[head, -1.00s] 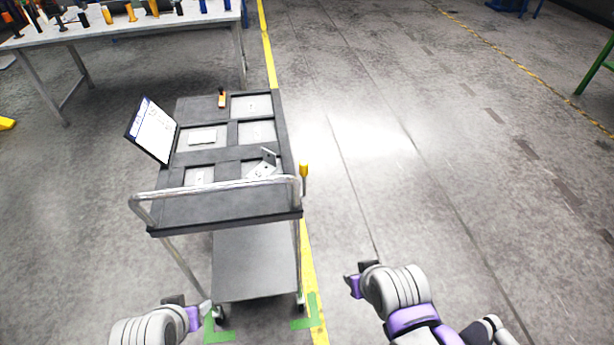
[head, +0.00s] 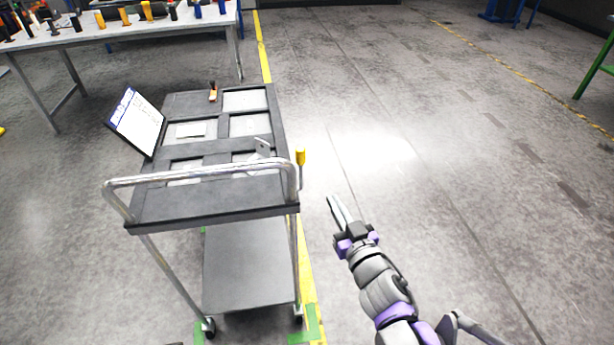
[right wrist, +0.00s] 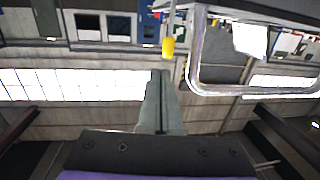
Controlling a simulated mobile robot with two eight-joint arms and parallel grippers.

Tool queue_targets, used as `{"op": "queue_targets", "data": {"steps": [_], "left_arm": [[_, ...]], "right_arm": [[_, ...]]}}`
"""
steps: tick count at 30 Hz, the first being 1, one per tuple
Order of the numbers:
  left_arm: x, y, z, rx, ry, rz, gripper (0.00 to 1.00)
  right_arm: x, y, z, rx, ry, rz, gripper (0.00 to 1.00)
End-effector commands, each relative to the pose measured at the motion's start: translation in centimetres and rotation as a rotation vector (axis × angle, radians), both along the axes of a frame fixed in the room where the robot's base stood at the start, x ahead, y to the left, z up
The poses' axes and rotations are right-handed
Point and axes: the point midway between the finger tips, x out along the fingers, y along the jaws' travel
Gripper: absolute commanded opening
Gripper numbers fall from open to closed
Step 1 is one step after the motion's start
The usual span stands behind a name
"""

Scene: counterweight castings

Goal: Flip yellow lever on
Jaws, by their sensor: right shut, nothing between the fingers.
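The yellow lever (head: 301,157) stands upright at the right side of the cart, near the handle's right end. Its yellow grip also shows in the right wrist view (right wrist: 168,47), above and beyond the fingertips. My right gripper (head: 335,204) is shut and empty, to the right of the lever and a little nearer to me, apart from it. Its closed fingers show in the right wrist view (right wrist: 160,95). My left gripper is not in view.
The grey cart (head: 170,205) has a tubular handle (head: 190,178), recessed panels on top, a tilted clipboard-like sheet (head: 137,121) and a small orange-and-black item (head: 213,93). A workbench (head: 130,32) with several tools stands behind left. The floor to the right is clear.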

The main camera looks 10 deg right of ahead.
Motion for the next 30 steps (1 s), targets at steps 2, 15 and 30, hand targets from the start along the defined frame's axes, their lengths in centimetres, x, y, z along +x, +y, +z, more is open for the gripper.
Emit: {"op": "queue_targets", "data": {"steps": [2, 15, 30], "left_arm": [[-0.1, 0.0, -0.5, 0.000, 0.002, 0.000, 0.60], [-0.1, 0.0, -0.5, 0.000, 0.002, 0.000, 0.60], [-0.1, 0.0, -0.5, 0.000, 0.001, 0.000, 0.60]], "right_arm": [[0.2, 0.6, -0.3, 0.003, -0.020, 0.033, 0.00], [0.3, 1.1, -0.2, 0.005, -0.032, 0.054, 0.00], [8.8, 2.5, -0.2, 0.006, -0.031, 0.055, 0.00]]}}
